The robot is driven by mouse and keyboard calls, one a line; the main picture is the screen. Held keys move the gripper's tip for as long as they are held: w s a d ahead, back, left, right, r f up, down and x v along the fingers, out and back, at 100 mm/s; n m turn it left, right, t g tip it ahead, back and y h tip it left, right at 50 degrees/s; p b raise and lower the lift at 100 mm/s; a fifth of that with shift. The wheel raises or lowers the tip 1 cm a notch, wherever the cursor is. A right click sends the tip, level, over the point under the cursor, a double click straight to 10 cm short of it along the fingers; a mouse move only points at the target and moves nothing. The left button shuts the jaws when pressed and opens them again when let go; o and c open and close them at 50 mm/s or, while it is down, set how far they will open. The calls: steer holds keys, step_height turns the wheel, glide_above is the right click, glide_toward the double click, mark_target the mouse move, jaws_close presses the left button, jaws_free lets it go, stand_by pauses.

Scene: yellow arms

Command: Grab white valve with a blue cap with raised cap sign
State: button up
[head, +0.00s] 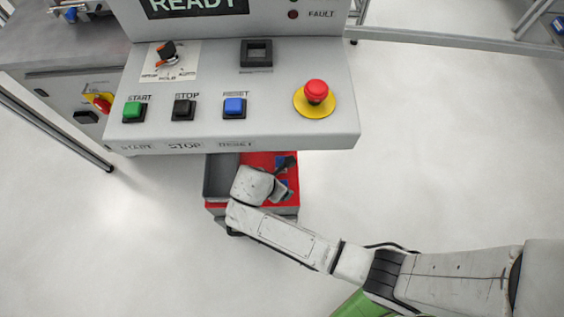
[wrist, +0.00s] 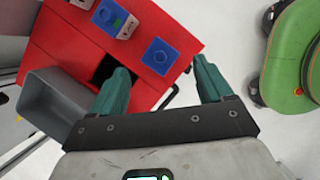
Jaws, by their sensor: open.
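A white-sided valve with a blue cap (wrist: 113,20) stands on the red top in the wrist view, near the upper edge; a small mark shows on it. A second blue square cap (wrist: 160,54) with a round mark shows nearer my fingers; its body is hidden below. I cannot tell which cap sign is raised. My gripper (wrist: 161,66) has its two teal fingers wide apart, nothing between them, with the nearer blue cap just beyond the gap. In the head view my gripper (head: 284,178) is over the red box, partly hiding the blue caps.
The red box (wrist: 60,45) has a dark opening and a grey bin (wrist: 50,105) at its left. A control console (head: 230,95) with buttons overhangs the box's far side. My green base shows at the right. Floor right of the box is clear.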

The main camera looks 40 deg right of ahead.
steer(key=shift+d+b+x, duration=0.2)
steer(key=shift+b+x, duration=0.1)
steer(key=shift+x, duration=1.25)
steer(key=shift+r, duration=0.1)
steer(key=shift+c, duration=0.4)
steer(key=c, duration=1.2)
